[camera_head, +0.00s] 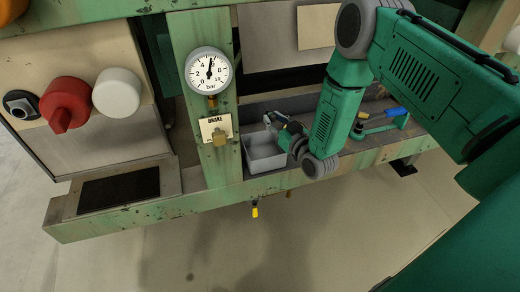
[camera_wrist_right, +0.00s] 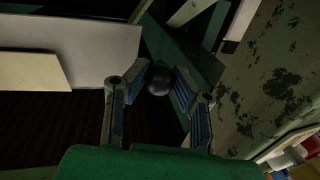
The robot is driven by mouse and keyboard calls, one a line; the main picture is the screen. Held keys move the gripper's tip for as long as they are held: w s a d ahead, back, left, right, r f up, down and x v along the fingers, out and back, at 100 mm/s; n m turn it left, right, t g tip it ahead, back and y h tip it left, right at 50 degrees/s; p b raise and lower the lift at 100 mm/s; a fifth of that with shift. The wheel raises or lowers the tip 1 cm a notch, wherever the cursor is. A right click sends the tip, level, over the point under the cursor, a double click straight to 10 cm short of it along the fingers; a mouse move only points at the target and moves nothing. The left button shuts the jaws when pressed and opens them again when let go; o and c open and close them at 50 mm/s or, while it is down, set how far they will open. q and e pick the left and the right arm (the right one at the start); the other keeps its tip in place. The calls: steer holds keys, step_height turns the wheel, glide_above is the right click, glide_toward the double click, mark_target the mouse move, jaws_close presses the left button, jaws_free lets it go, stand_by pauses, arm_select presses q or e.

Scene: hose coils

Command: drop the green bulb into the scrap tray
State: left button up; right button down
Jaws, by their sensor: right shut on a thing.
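The grey scrap tray (camera_head: 266,165) sits on the bench ledge, just right of the green post in the head view. My right gripper (camera_head: 277,124) is over the tray's back right part, pointing left. In the right wrist view my right gripper (camera_wrist_right: 158,88) has its two fingers on either side of a dark round thing, which I take for the bulb (camera_wrist_right: 158,78). It is shut on it. The bulb is in shadow, so its green does not show. In the head view I cannot make out the bulb clearly. My left gripper is not in view.
A red knob (camera_head: 67,103) and a white knob (camera_head: 116,93) stand further left. A blue-handled part (camera_head: 396,112) lies right of my forearm.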

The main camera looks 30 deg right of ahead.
steer(key=shift+d+f, duration=0.1)
steer(key=shift+f, duration=0.3)
steer(key=shift+f+b, duration=0.35)
steer(key=shift+b, duration=0.25)
steer(key=f+b, duration=0.3)
steer(key=f, duration=0.1)
steer(key=shift+a, duration=0.2)
steer(key=c, duration=1.4)
jaws_free()
steer(key=shift+c, duration=0.2)
steer(key=shift+o, duration=0.8)
steer(key=shift+a, duration=0.2)
steer(key=s, duration=1.2)
steer(key=shift+a, duration=0.25)
